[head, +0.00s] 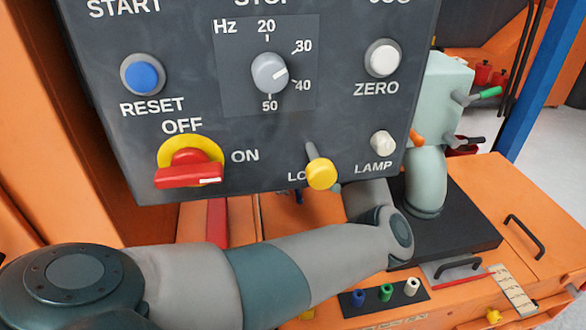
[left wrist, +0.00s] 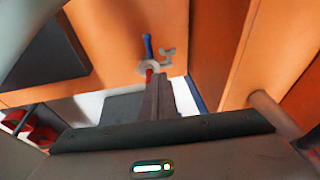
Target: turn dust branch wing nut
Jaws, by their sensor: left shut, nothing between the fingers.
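In the left wrist view a small grey wing nut (left wrist: 168,56) sits beside a blue handle (left wrist: 148,46) and a pale round fitting (left wrist: 153,69), against an orange wall. My left gripper (left wrist: 156,80) is shut and empty. Its dark fingers point up toward the fitting, with the tips close below it in the picture; I cannot tell whether they touch it. A bit of red shows at the tips. In the head view my left arm comes in from the left and its far end goes behind the control panel, so the gripper is hidden there. My right gripper is not in view.
The grey control panel (head: 330,130) hangs in front, with a red OFF/ON switch (head: 190,168) and a yellow-tipped lever (head: 320,173). A pale green pipe unit (head: 426,185) on a black base is at right.

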